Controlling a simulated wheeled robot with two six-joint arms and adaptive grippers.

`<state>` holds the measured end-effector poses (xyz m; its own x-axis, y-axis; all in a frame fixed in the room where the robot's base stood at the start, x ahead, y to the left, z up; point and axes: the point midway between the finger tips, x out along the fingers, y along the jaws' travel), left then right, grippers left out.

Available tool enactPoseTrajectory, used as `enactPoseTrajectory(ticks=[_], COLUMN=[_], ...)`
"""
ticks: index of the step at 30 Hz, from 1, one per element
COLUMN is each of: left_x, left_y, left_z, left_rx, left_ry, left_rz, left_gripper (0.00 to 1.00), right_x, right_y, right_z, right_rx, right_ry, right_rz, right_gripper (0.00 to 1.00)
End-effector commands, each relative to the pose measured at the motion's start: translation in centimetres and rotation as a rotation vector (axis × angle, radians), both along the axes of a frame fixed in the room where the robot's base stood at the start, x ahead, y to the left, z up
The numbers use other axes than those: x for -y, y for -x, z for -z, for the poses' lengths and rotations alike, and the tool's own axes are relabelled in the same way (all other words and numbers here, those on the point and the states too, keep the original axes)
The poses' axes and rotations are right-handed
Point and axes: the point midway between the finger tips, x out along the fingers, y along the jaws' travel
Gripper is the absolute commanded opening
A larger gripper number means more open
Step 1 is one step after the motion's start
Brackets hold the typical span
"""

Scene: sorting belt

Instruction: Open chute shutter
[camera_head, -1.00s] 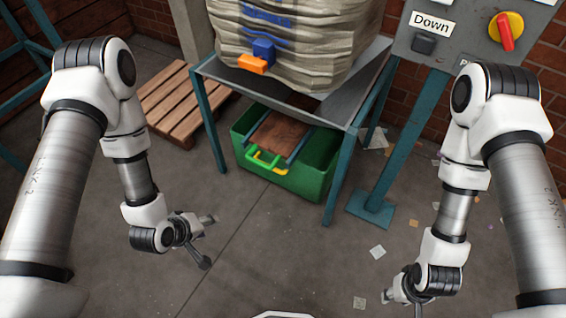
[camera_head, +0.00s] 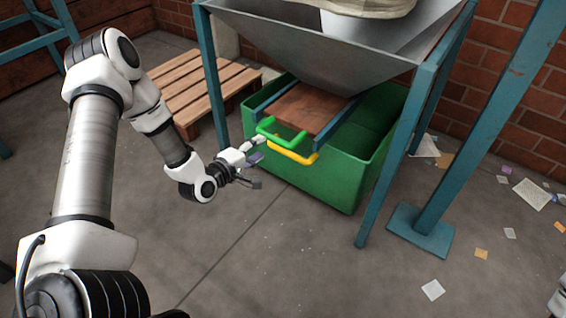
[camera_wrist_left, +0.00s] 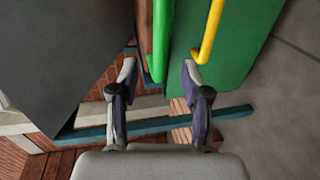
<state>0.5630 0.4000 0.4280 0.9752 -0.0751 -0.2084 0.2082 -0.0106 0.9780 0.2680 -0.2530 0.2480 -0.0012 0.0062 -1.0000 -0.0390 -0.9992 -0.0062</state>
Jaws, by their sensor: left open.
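The chute shutter (camera_head: 305,107) is a brown board between blue rails under the grey hopper, with a green handle (camera_head: 283,136) at its front. The green handle also shows in the left wrist view (camera_wrist_left: 159,40). My left gripper (camera_head: 256,162) is open, just left of and in front of the handles. In the left wrist view its fingers (camera_wrist_left: 159,68) are spread, and the green handle's lower end appears between the fingertips. I cannot tell whether they touch. My right gripper is out of view; only a white bit of my right arm shows at the lower right edge.
A green bin (camera_head: 330,188) stands under the shutter. A yellow handle (camera_head: 294,155) sits just below the green one, also in the wrist view (camera_wrist_left: 210,30). Teal legs (camera_head: 395,165) flank the bin. A wooden pallet (camera_head: 200,88) lies behind left. The front floor is clear except scattered papers.

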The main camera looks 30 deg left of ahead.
Motion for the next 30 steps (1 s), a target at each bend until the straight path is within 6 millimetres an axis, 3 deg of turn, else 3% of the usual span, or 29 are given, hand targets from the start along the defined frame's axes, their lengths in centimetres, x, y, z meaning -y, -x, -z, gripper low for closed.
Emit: enactPoseTrajectory(ticks=[1, 5, 15, 24, 25, 29, 30], left_x=[0.0, 0.2, 0.7, 0.7, 0.7, 0.7, 0.7], left_y=[-0.2, -1.1, -7.0, -7.7, -7.7, -7.7, -7.7], left_z=[0.7, 0.6, 1.9, 1.8, 1.8, 1.8, 1.8], left_rx=[0.004, 0.005, 0.004, 0.002, 0.002, 0.002, 0.002], left_ry=[0.000, -0.004, -0.005, -0.001, -0.001, -0.002, -0.002], left_rz=[0.001, 0.004, 0.004, 0.002, 0.002, 0.003, 0.003], left_gripper=[0.47, 0.47, 0.47, 0.47, 0.44, 0.00, 0.00], right_x=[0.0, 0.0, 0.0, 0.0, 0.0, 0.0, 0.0], right_y=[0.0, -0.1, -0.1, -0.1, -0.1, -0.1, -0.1], right_z=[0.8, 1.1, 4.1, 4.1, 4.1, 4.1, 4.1], right_rx=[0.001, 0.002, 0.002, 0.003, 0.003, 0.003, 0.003], right_ry=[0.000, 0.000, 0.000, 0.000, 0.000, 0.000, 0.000], right_rz=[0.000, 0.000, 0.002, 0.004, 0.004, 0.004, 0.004], right_gripper=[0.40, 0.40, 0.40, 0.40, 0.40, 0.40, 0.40])
